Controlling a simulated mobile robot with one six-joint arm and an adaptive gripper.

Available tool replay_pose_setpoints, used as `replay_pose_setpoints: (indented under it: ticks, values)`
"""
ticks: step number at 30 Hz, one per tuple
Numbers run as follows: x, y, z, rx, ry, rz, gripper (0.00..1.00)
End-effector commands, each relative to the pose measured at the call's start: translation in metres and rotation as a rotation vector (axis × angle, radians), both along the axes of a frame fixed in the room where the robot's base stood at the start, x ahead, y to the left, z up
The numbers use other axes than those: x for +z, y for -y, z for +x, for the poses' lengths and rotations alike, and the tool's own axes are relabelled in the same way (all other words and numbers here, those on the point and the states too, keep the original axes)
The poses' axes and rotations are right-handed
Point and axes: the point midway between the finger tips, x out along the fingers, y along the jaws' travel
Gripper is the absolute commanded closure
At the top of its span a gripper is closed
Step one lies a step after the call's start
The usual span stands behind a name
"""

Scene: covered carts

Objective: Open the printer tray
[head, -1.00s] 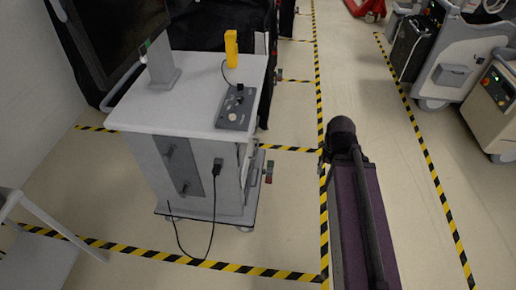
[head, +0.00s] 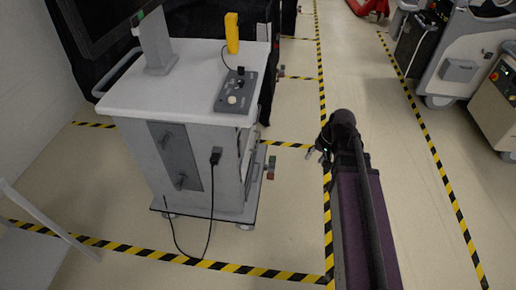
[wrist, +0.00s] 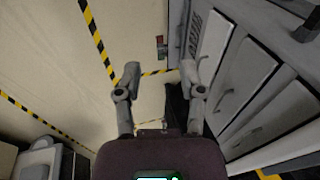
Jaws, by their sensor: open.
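A white-grey cart (head: 205,135) stands left of my arm in the head view. Its right side, seen at a steep angle there, shows in the wrist view as several grey drawer-like fronts (wrist: 250,82) with handles. I cannot tell which of them is the printer tray; none is clearly pulled out. My gripper (head: 314,154) is to the right of the cart, apart from it. In the wrist view my gripper (wrist: 160,72) is open and empty, with its right finger near the drawer fronts in the picture.
A monitor, a control box (head: 236,92) and a yellow handheld device (head: 231,33) are on top of the cart. A black cable (head: 209,220) hangs to the floor. Other machines (head: 470,55) stand at the right. The striped floor between them is largely clear.

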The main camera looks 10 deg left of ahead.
Motion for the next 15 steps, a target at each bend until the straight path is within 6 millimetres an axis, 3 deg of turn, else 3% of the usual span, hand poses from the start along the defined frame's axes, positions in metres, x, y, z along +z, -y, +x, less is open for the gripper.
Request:
replay_pose_setpoints:
  ticks: [1, 15]
  values:
    - [-0.020, -0.004, 0.010, -0.003, 0.007, 0.025, 0.49]
    - [-0.092, -0.042, 0.073, -0.033, 0.074, 0.264, 0.49]
